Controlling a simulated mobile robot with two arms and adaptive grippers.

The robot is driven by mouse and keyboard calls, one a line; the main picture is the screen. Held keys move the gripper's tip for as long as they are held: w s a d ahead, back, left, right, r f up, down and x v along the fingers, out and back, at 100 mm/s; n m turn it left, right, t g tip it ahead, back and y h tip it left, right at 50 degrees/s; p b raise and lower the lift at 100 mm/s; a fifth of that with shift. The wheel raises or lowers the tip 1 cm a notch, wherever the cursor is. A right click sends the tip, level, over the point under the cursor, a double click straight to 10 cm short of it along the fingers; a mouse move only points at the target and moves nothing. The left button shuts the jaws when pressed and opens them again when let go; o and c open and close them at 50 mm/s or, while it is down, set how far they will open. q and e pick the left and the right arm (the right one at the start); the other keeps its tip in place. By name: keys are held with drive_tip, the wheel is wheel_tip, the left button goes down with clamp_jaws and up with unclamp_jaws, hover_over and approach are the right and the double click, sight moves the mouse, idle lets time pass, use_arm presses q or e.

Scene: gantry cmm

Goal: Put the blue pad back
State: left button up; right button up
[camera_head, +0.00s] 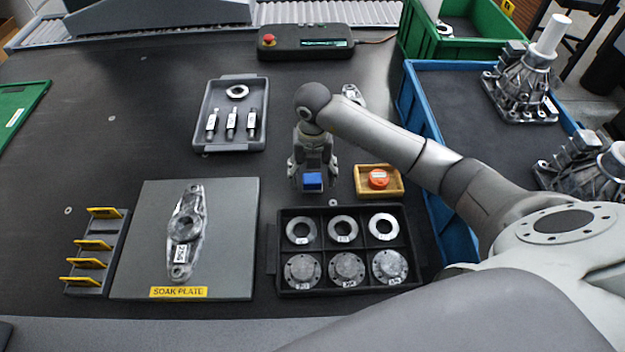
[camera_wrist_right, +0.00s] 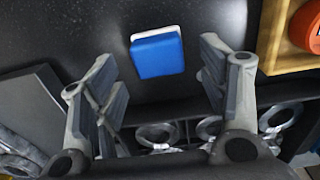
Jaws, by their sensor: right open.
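The blue pad (camera_head: 312,181) lies on the dark table, behind the black compartment tray. It also shows in the right wrist view as a blue block with a white edge (camera_wrist_right: 158,54). My right gripper (camera_head: 312,178) is above and around it in the head view. In the right wrist view its two fingers (camera_wrist_right: 160,92) are spread wide with nothing between them, and the pad shows beyond the tips, apart from both fingers. My left gripper is not in view.
The black tray (camera_head: 343,249) with rings and flanges stands in front. A small wooden box (camera_head: 364,191) with an orange disc is to the right. The soak plate (camera_head: 147,237) is front left, a grey tray (camera_head: 207,142) further back, a blue crate (camera_head: 432,128) right.

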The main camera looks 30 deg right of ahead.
sight(313, 180)
wheel_tip(313, 180, up, 9)
idle(0.3)
idle(0.5)
